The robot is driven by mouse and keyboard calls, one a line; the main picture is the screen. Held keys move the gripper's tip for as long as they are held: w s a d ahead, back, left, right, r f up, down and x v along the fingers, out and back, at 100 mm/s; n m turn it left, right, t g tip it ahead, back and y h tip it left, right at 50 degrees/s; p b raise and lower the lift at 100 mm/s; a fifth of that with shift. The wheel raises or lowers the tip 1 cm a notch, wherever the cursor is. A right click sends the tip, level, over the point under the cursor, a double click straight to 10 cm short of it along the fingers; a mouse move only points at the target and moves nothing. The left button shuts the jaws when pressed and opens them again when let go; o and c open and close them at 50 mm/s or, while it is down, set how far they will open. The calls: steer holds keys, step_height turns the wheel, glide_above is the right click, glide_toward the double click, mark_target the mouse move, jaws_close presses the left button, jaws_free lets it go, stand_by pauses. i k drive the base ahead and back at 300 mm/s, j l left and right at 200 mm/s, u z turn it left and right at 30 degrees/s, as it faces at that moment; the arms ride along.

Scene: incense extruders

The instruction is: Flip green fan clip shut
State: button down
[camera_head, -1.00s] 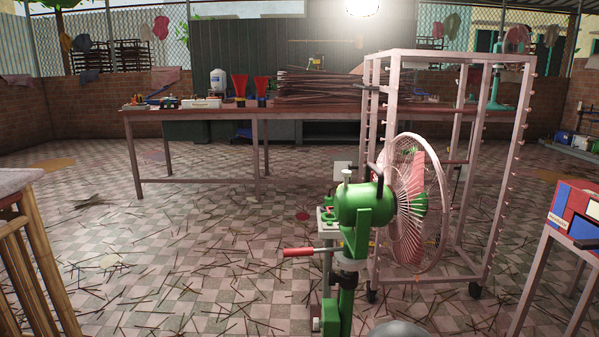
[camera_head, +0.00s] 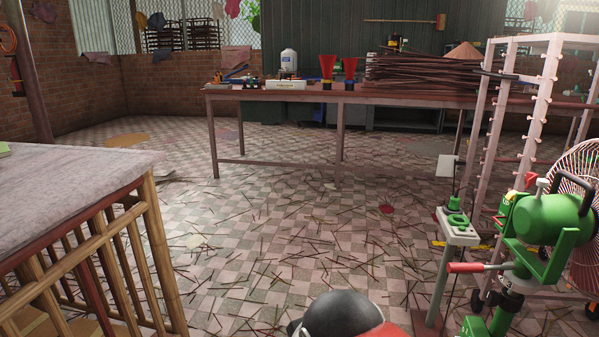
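The green fan (camera_head: 549,219) stands at the right edge, its motor housing facing me. Its round wire cage (camera_head: 585,165) is partly cut off by the frame edge. A red-handled lever (camera_head: 467,267) sticks out to the left below the housing. I cannot make out which part is the fan clip or whether it is open. Green ring-like pieces (camera_head: 456,220) sit on a small white-topped stand (camera_head: 440,238) to the left of the fan. My gripper is not in view.
A cloth-topped bamboo table (camera_head: 70,185) fills the left foreground. A pale wheeled rack (camera_head: 497,150) stands behind the fan. A long workbench (camera_head: 235,93) with red funnels (camera_head: 328,68) and stick bundles runs across the back. The floor between is open, strewn with thin sticks.

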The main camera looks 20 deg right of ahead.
mark_target(530, 180)
steer(key=i+z, duration=0.4)
steer(key=i, duration=0.15)
steer(key=i+j+z, duration=0.2)
steer(key=i+z, duration=0.55)
steer(key=i, duration=0.45)
steer(key=i+j+z, duration=0.3)
steer(key=i, duration=0.4)
steer(key=i+z, duration=0.25)
steer(key=z, duration=0.25)
steer(key=i+j+z, duration=0.1)
steer(key=z, duration=0.35)
steer(key=i+j+z, duration=0.2)
steer(key=i+z, duration=0.15)
steer(key=z, duration=0.15)
steer(key=i+j+z, duration=0.15)
steer(key=z, duration=0.35)
steer(key=i+j+z, duration=0.1)
steer(key=z, duration=0.35)
steer(key=i+j+z, duration=0.2)
steer(key=z, duration=0.25)
steer(key=i+j+z, duration=0.1)
steer(key=j+z, duration=0.15)
steer(key=z, duration=0.15)
steer(key=i+j+z, duration=0.1)
steer(key=j+z, duration=0.15)
steer(key=z, duration=0.2)
steer(key=j+z, duration=0.25)
steer(key=z, duration=0.2)
